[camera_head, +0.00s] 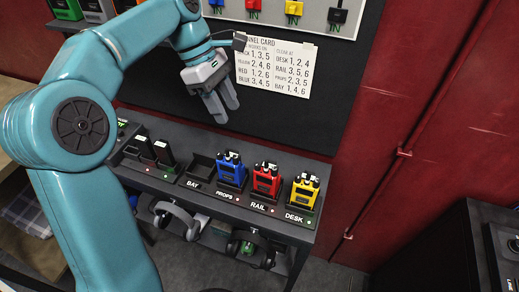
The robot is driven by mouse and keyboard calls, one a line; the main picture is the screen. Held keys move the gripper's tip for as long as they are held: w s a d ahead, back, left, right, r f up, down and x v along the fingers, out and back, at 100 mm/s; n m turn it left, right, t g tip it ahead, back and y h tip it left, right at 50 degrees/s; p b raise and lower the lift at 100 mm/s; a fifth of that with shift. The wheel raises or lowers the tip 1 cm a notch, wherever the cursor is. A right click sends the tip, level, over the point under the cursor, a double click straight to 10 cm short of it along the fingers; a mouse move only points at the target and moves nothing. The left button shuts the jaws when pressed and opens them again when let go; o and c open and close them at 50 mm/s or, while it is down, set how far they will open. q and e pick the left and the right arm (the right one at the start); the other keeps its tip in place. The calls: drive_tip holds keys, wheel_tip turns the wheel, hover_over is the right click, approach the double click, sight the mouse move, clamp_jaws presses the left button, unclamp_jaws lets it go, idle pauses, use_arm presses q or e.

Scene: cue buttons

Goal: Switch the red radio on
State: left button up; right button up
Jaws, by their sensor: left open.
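The red radio (267,180) stands upright in the shelf slot labelled RAIL, between the blue radio (231,171) at PROPS and the yellow radio (303,192) at DESK. Its knobs are too small to read. My left gripper (230,111) is open and empty, pointing down in front of the dark wall panel. In the picture it is above and left of the red radio, apart from it. A channel card (276,66) on the wall lists red with 1, 2, 6 and RAIL with 3, 5, 6. My right gripper is not in view.
The BAY slot (197,169) is empty. Dark upright units (152,150) stand left of it on the shelf. Headsets (176,219) hang below. Coloured wall switches (293,10) are above the card. A dark cabinet (440,250) stands at right.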

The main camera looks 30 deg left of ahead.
use_arm(q)
approach(256, 163)
drive_tip(key=x, duration=0.8)
drive_tip(key=shift+w+d+f+b, duration=0.1)
drive_tip(key=shift+f+b, duration=0.15)
drive_tip(key=shift+b, duration=0.1)
clamp_jaws()
